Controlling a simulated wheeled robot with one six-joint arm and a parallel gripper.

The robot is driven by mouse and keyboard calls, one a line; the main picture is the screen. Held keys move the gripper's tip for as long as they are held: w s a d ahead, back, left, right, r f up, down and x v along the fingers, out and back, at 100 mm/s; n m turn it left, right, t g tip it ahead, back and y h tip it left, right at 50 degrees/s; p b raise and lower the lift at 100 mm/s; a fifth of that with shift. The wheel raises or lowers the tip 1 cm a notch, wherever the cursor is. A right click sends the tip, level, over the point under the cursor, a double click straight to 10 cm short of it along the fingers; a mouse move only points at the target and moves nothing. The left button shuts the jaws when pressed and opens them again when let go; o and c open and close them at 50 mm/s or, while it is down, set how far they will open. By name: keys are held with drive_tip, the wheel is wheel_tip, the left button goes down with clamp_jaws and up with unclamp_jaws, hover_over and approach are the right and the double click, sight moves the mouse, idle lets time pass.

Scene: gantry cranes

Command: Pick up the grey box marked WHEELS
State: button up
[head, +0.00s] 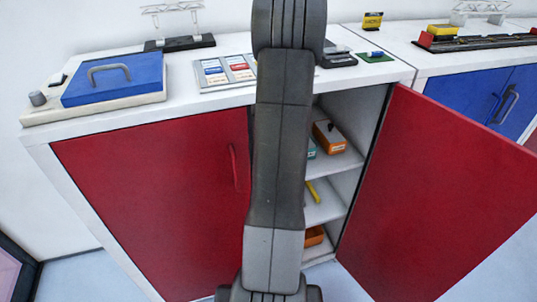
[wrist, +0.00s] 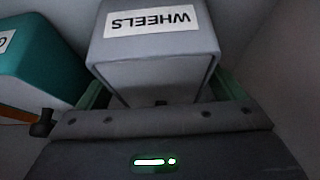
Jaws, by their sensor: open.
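The grey box marked WHEELS (wrist: 160,55) is close in front of my gripper in the wrist view, its white label upside down. My gripper (wrist: 161,92) is open, with a green-padded finger showing at each side of the box. Whether the fingers touch the box I cannot tell. The fingertips are hidden behind the box. In the head view my arm covers the middle of the cabinet, and neither the grey box nor my gripper can be made out.
A teal box (wrist: 35,55) stands close on the left in the wrist view. In the head view, an orange box (head: 329,137) sits on a cabinet shelf. The red door (head: 440,205) stands open on the right; the left red door (head: 155,205) is shut.

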drive_tip(key=c, duration=1.4)
drive_tip(key=shift+o, duration=0.2)
drive_tip(key=shift+r, duration=0.15)
